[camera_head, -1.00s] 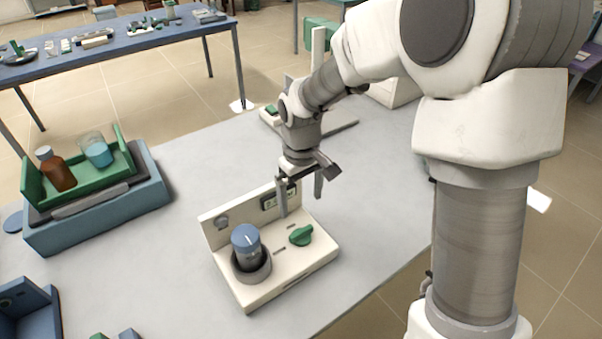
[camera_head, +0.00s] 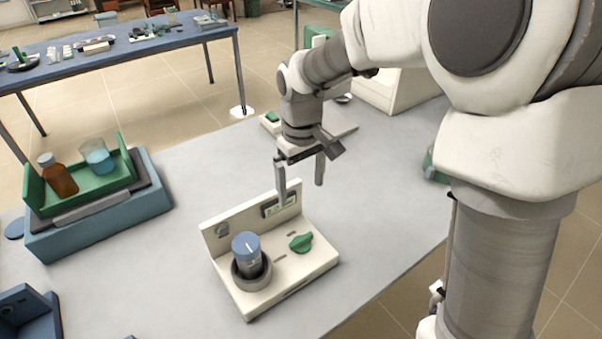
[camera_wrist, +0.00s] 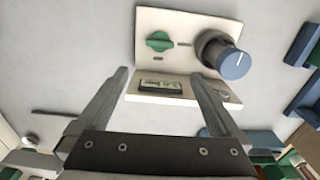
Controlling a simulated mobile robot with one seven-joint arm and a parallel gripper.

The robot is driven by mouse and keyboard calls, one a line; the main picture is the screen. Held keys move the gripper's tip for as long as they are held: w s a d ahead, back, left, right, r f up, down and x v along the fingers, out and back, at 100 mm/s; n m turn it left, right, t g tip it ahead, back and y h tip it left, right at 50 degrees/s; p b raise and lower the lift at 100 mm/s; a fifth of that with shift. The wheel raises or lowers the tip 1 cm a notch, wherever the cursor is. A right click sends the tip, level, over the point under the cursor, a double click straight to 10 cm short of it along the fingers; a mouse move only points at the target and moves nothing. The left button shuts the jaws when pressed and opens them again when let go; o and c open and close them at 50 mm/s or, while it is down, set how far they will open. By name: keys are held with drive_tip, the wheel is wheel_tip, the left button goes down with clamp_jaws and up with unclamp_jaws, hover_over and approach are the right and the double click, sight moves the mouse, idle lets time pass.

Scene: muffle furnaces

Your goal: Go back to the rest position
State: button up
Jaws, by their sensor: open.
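My gripper (camera_head: 301,183) is open and empty. In the head view it hangs above the table, over the back edge of a cream device. In the wrist view the two fingers of my gripper (camera_wrist: 161,80) stand apart, with the device's display panel seen between them. The cream device (camera_head: 290,271) has a green knob (camera_head: 301,242), a small display (camera_head: 279,204) and a dark round holder (camera_head: 252,279) with a blue-capped vessel (camera_head: 246,248) standing in it. The wrist view also shows the green knob (camera_wrist: 159,41) and the blue cap (camera_wrist: 234,63).
A blue-grey stand (camera_head: 102,228) with a green tray (camera_head: 108,193) holds a brown bottle (camera_head: 60,178) and a beaker (camera_head: 97,157) of blue liquid at the left. A blue box (camera_head: 27,312) sits at front left. The grey table (camera_head: 170,285) is clear around the device.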

drive_tip(key=s+d+r+m+t, duration=0.2)
drive_tip(key=s+d+r, duration=0.3)
drive_tip(key=s, duration=0.4)
drive_tip(key=s+d+r+m+t, duration=0.3)
drive_tip(key=s+d+r+m, duration=0.2)
drive_tip(key=s+d, duration=0.3)
drive_tip(key=shift+s+r+t, duration=0.3)
drive_tip(key=shift+s+r, duration=0.5)
drive_tip(key=shift+s, duration=0.1)
